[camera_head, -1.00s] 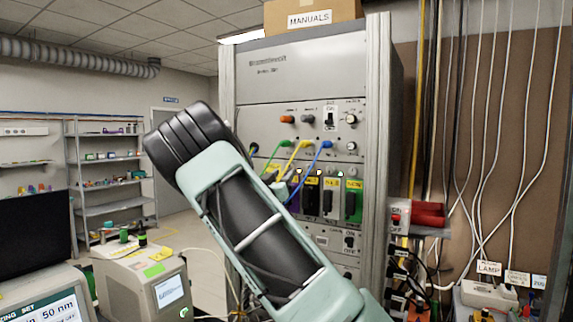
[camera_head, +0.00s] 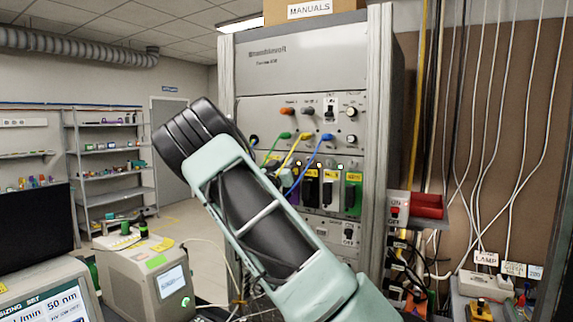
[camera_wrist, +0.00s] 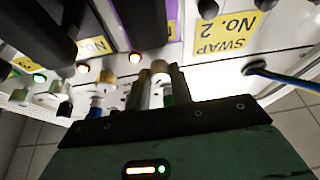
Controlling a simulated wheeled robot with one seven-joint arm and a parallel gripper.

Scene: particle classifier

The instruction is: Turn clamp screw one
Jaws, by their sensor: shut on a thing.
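My gripper (camera_wrist: 160,85) is at the front of the instrument rack in the wrist view. Its two dark fingers are shut on a small pale, brass-coloured knob, which I take to be the clamp screw (camera_wrist: 160,68). Other small knobs and lit indicator lamps sit in a row along the white panel edge to the left. In the head view my arm covers the left of the row of labelled modules, and a pale part of my gripper (camera_head: 288,178) shows beside them. The held knob cannot be made out there.
The rack (camera_head: 300,70) carries green, yellow and blue cables plugged above the modules (camera_head: 331,192). A benchtop unit (camera_head: 140,280) stands at left.

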